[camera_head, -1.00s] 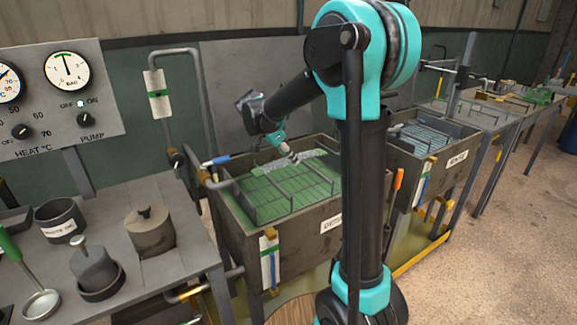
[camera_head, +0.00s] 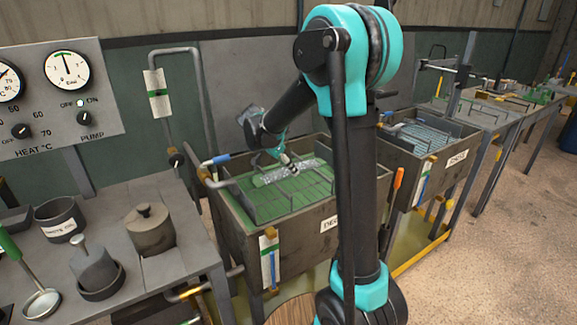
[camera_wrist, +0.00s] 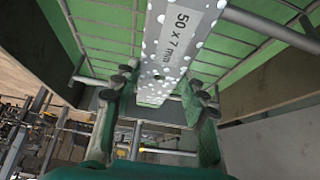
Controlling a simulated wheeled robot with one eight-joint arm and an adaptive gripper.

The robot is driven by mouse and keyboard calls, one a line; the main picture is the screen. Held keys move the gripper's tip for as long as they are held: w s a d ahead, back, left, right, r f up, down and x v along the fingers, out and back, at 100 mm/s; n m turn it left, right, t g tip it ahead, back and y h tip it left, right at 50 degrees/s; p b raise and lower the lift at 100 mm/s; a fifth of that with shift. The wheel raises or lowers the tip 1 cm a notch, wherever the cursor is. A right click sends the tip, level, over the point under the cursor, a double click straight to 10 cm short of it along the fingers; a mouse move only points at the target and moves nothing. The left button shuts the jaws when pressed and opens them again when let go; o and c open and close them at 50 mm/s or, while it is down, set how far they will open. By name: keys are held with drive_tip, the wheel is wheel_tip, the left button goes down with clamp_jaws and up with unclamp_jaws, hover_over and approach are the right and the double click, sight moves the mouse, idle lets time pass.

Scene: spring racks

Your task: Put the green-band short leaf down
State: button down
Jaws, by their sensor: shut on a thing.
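The short leaf (camera_head: 287,173) is a grey steel bar dotted with white foam, over or in the left tank (camera_head: 240,232) of green liquid. My gripper (camera_head: 287,158) is above the leaf and reaches down to it. In the wrist view the leaf (camera_wrist: 180,45) carries a "50 x 7 mm" label and runs between the two fingers of my gripper (camera_wrist: 163,95), which are shut on it. I cannot make out a green band. Whether the leaf touches the wire rack (camera_wrist: 105,25) below is hidden.
Wire dividers (camera_head: 262,207) stand up inside the left tank. A second tank (camera_head: 405,160) with a rack stands to its right. A bench (camera_head: 185,245) with pots and a ladle is at the left, beside the gauge panel (camera_head: 55,100).

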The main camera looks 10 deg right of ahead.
drive_tip(key=c, duration=0.8)
unclamp_jaws()
drive_tip(key=shift+c, duration=0.2)
drive_tip(key=shift+r, duration=0.1)
drive_tip(key=shift+r, duration=0.3)
drive_tip(key=v, duration=1.2)
